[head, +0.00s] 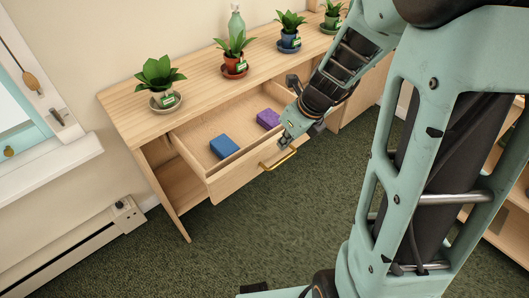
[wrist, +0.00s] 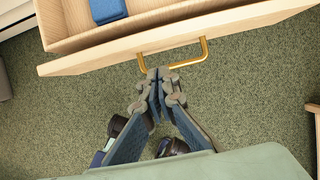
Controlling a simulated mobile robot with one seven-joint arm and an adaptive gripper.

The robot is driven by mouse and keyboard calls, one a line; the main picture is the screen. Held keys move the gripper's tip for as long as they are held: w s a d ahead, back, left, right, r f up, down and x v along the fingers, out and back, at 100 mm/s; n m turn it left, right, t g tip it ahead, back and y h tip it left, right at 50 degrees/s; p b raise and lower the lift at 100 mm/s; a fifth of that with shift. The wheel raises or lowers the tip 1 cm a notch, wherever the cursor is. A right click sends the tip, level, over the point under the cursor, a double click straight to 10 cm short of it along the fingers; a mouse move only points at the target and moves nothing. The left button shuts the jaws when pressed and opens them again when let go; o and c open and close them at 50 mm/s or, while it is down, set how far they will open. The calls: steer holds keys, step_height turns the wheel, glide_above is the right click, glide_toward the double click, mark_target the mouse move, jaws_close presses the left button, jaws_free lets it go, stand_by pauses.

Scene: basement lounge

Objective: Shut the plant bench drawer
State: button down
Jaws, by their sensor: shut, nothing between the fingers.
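The plant bench drawer (head: 208,183) stands pulled out from the wooden bench (head: 128,112) in the head view. A blue block (head: 223,146) and a purple block (head: 268,119) lie inside it. Its brass handle (head: 277,160) is on the front panel. In the wrist view the drawer front (wrist: 105,60) and the handle (wrist: 172,66) lie just beyond my fingertips. My gripper (head: 286,141) is shut and empty at the drawer front, close to the handle. In the wrist view my gripper (wrist: 159,75) points at the handle's left part; I cannot tell whether it touches.
Potted plants (head: 160,82) and a pale green bottle (head: 236,22) stand on the bench top. A low heater (head: 75,250) runs along the left wall. Green carpet (head: 235,225) in front of the drawer is clear. A wooden shelf (head: 510,215) stands at the right.

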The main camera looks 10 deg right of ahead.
steer(key=b, duration=0.4)
glide_above(269, 162)
steer(key=s+d, duration=0.1)
steer(key=s, duration=0.1)
steer(key=f, duration=0.9)
steer(key=shift+d+f, duration=0.1)
steer(key=shift+d, duration=0.1)
steer(key=shift+w, duration=0.1)
